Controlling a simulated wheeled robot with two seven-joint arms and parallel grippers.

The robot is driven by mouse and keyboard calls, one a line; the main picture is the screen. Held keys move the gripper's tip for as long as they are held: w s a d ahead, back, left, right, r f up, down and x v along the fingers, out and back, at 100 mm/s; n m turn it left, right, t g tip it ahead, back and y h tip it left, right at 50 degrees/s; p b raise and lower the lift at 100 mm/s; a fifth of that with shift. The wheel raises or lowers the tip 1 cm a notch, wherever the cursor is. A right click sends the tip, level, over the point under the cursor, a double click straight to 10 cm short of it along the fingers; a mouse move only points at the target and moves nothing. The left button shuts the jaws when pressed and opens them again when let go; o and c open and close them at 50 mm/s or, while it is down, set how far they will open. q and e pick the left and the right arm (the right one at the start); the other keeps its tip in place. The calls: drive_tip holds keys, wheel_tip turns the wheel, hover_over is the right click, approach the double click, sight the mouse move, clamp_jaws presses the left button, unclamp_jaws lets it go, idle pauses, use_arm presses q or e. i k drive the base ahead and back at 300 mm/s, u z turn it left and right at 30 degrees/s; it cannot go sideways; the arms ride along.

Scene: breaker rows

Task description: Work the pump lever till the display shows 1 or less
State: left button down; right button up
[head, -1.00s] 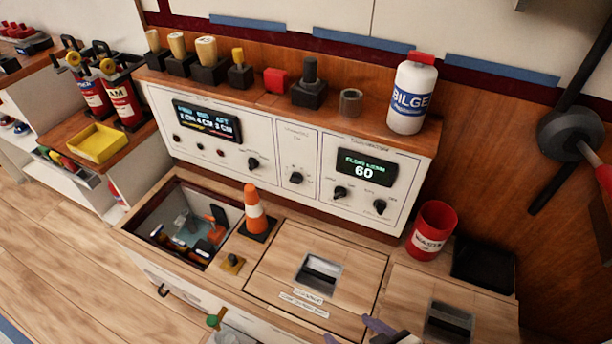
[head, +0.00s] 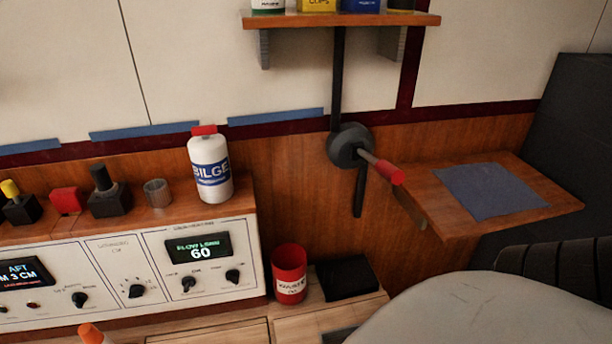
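The pump lever (head: 376,165) is a metal rod with a red grip, standing out from a round dark hub (head: 349,147) on the wood wall. A dark bar runs above and below the hub. A white bottle (head: 210,165) with a red cap, labelled BILGE, stands on the ledge above the panel.
A red waste bin (head: 289,273) and a black tray (head: 346,277) stand on the counter below the lever. A wooden side shelf (head: 547,201) with a blue-grey cloth (head: 494,190) juts out right of the lever. An upper shelf (head: 340,19) with containers hangs above it.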

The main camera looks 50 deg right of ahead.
sight(394, 175)
drive_tip(key=u, duration=1.3)
drive_tip(key=k, duration=1.5)
drive_tip(key=z, duration=1.4)
drive_tip(key=i, duration=0.5)
drive_tip(key=u, duration=0.05)
